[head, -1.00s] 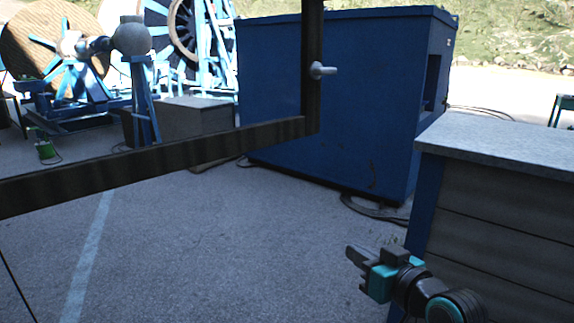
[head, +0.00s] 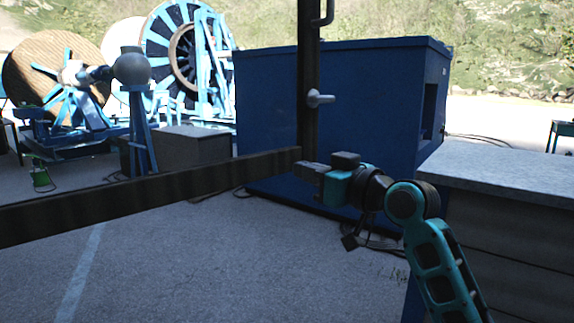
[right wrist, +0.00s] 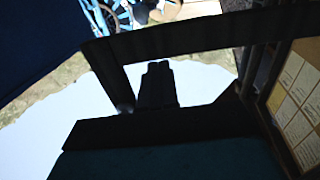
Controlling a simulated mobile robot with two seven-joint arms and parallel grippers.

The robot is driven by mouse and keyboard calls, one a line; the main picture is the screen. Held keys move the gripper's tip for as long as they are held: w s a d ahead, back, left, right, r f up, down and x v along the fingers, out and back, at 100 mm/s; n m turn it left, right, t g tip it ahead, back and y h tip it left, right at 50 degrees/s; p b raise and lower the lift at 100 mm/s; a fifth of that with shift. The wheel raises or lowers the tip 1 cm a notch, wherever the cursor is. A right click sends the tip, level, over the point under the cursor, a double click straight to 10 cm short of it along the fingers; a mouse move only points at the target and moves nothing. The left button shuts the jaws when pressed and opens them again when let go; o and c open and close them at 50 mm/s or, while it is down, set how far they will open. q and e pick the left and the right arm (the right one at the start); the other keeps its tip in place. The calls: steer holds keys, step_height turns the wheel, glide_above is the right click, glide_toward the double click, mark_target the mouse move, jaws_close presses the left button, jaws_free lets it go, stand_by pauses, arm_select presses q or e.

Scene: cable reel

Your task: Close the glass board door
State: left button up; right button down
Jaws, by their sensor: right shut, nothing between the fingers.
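The glass board door's dark frame (head: 150,188) stands open across the left of the head view. Its bottom bar runs to a corner near the middle, and an upright bar rises from there with a small grey handle (head: 319,98). My right gripper (head: 303,170) is shut and empty, its tips at the door's lower corner; I cannot tell whether they touch it. In the right wrist view the shut fingers (right wrist: 158,78) point toward the dark door frame (right wrist: 180,40). A board with pale sheets (right wrist: 297,95) shows at the right there. My left gripper is not in view.
A large blue cabinet (head: 340,100) stands behind the door corner. A grey-topped counter (head: 510,177) is at the right, close to my right arm. Cable reels (head: 50,70) stand at the back left. The paved floor at lower middle is clear.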

mark_target(277, 161)
steer(key=x, duration=0.5)
steer(key=shift+w+a, duration=0.2)
steer(key=shift+w, duration=0.1)
